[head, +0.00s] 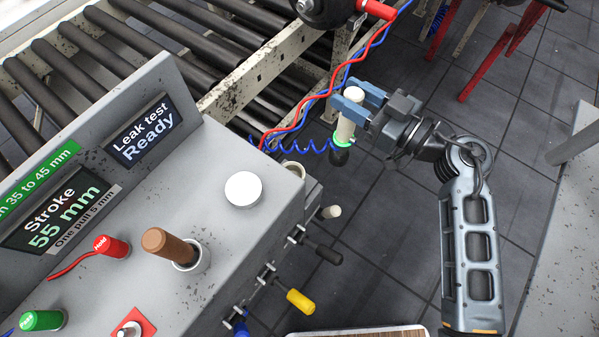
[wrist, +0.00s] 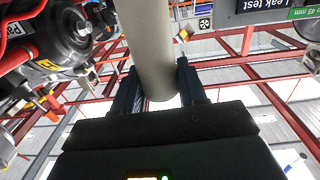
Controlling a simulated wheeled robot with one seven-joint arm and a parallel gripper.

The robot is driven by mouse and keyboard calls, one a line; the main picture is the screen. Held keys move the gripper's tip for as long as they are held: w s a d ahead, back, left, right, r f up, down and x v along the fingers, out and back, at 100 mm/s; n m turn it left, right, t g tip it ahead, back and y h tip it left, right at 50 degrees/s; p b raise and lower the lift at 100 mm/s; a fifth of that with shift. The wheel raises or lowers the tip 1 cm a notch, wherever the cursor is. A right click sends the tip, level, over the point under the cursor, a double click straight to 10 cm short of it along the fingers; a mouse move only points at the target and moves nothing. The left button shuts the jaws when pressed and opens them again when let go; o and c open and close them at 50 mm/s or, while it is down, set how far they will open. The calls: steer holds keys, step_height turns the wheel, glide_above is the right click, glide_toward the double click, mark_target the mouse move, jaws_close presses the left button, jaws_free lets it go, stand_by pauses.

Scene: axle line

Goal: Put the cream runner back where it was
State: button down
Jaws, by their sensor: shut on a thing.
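The cream runner (head: 346,126) is a pale cylinder with a green band and a dark rounded lower end. My gripper (head: 354,100) is shut on its upper part, with a blue finger on either side, and holds it in the air beyond the console's right end. In the wrist view the runner (wrist: 150,50) is a pale grey cylinder between the two dark fingers. A round, open-topped cup (head: 294,169) stands at the console's back right corner, left of and below the runner in the picture. Its inside is mostly hidden.
The grey console (head: 225,245) carries a white round disc (head: 243,188) and a brown runner (head: 168,245) standing in a cup. Knobs, including a yellow one (head: 300,301), stick out from its side. Red and blue hoses (head: 322,97) hang close left of my gripper. A roller conveyor (head: 120,50) lies behind.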

steer(key=shift+s+r, duration=0.15)
steer(key=shift+s, duration=0.1)
steer(key=shift+a, duration=0.1)
steer(key=a+f+b, duration=0.3)
steer(key=a+f, duration=0.8)
steer(key=shift+w+a, duration=0.15)
steer(key=shift+w, duration=0.05)
steer(key=shift+f, duration=0.1)
steer(key=c, duration=0.6)
jaws_free()
steer(key=shift+f, duration=0.15)
